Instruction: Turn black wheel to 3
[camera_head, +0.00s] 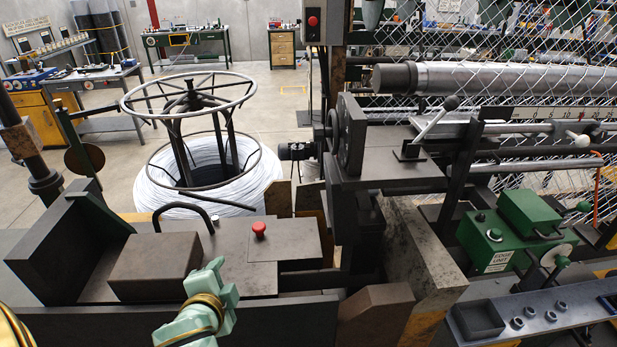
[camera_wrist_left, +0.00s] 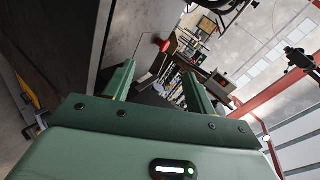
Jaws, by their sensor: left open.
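A dark round wheel-like disc (camera_head: 352,136) stands upright on the machine, right of the wire coil; I cannot tell whether it is the black wheel, and no 3 is readable on it. My left gripper (camera_head: 222,277) is pale green and sits at the lower middle of the head view, in front of a dark box on the machine bed. In the left wrist view its two green fingers (camera_wrist_left: 160,88) stand apart with nothing between them. A red mushroom knob (camera_head: 259,230) lies just beyond it on a dark plate, and also shows in the wrist view (camera_wrist_left: 164,45). My right gripper is not in view.
A wire coil on a round frame (camera_head: 190,95) stands behind the machine bed. A green edge unit (camera_head: 497,240) with a pale dial and a grey tray (camera_head: 478,320) are at the right.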

